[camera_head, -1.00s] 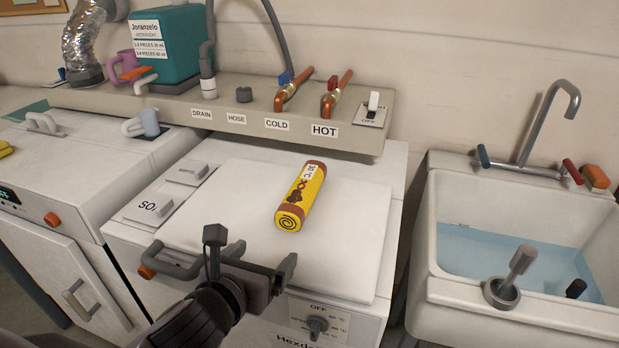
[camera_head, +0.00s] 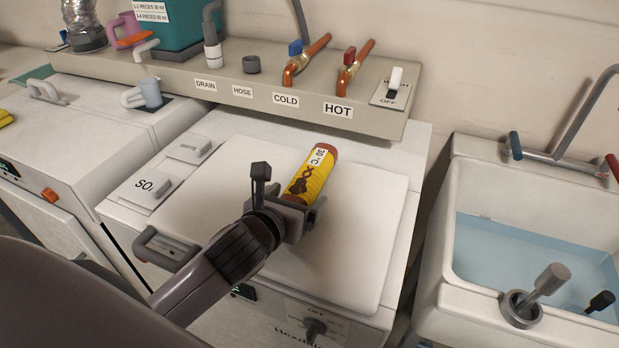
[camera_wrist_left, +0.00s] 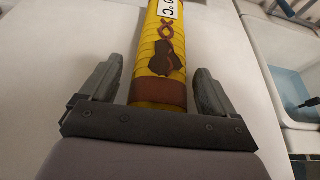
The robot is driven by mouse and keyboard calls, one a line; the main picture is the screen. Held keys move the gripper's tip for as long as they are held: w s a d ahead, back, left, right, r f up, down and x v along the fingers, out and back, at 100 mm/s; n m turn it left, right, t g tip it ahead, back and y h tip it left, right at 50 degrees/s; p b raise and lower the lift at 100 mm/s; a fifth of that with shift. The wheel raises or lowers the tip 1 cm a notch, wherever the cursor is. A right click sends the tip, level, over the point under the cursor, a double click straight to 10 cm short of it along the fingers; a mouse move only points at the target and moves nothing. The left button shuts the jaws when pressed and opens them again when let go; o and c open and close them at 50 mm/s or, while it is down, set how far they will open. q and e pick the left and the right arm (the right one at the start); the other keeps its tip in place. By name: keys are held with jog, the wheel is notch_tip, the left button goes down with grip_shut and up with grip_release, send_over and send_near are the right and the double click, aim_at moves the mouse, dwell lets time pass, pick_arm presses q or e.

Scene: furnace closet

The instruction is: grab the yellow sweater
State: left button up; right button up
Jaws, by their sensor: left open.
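The yellow sweater (camera_head: 311,177) is a rolled yellow cylinder with brown ends, a dark figure and a white "30 °C" label. It lies on the white lid of the washing machine. My left gripper (camera_head: 300,212) is over the lid at its near end. In the left wrist view the sweater (camera_wrist_left: 162,60) lies between the two open, spread fingers (camera_wrist_left: 160,88), with a gap on each side. The gripper hides the sweater's near end in the head view. My right gripper is not in view.
The washer lid (camera_head: 350,250) is otherwise bare. A shelf with labelled taps (camera_head: 310,60) stands behind it. A sink with water (camera_head: 530,250) is at the right.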

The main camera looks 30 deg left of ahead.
pick_arm(q)
jog(key=shift+x, duration=0.75)
jog(key=c, duration=1.2)
jog(key=shift+r, duration=0.1)
notch_tip(320, 180, up, 20)
jog(key=shift+f, duration=0.1)
